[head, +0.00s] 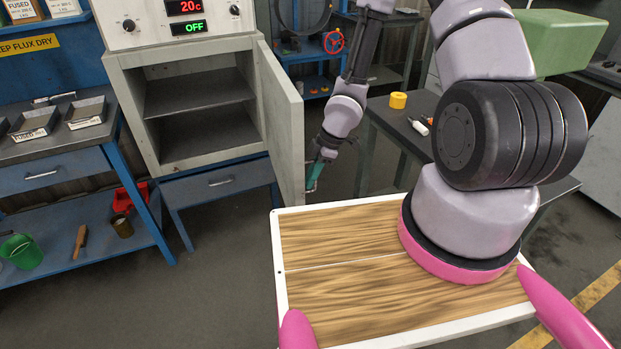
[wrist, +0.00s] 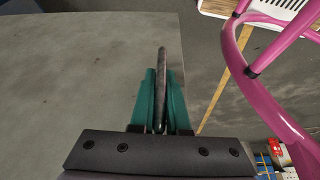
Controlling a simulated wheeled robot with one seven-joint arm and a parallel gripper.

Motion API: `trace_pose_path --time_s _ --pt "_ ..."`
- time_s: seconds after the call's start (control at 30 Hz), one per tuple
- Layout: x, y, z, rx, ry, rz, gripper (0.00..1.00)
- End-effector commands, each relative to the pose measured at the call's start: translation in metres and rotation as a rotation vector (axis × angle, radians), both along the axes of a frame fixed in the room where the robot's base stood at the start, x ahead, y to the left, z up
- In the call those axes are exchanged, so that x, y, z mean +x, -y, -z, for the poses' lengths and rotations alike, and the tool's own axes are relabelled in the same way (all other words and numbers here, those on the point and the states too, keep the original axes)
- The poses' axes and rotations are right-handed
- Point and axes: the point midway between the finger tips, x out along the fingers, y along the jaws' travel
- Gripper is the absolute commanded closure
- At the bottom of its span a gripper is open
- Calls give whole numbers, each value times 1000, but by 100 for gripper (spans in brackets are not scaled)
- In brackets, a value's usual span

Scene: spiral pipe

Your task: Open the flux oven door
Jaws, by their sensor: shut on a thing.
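The flux oven (head: 200,95) stands at the upper left in the head view, on a blue stand. Its door (head: 280,115) is swung wide open to the right, and the empty inside with a shelf (head: 200,95) shows. My gripper (head: 312,180) is at the door's lower free edge. In the wrist view, my gripper's teal fingers (wrist: 160,95) are shut on a thin dark handle (wrist: 161,62). The grey door face (wrist: 70,85) fills the left of that view. The handle is hidden from the head view.
A blue workbench (head: 60,160) with trays stands left of the oven. A bench (head: 415,130) with a yellow roll (head: 398,100) is behind my arm at right. The oven display (head: 188,28) reads "20c" and "OFF". Floor before the oven is clear.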

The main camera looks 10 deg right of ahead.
Motion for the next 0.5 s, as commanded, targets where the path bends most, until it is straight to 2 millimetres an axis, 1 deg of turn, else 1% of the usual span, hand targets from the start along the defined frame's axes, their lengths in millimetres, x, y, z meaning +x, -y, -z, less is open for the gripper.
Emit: trace_pose_path --time_s 0.03,0.17,0.2,0.27,0.3,0.5 --pt "-7 1 2 -4 -14 -3 100" --pt "-7 1 2 -5 -14 -2 100" --pt "-7 1 2 -5 -14 -2 82" --pt "-7 1 2 -5 -14 -2 60" --pt "-7 1 2 -5 -13 -1 56" --pt "-4 1 1 -3 -10 0 56"
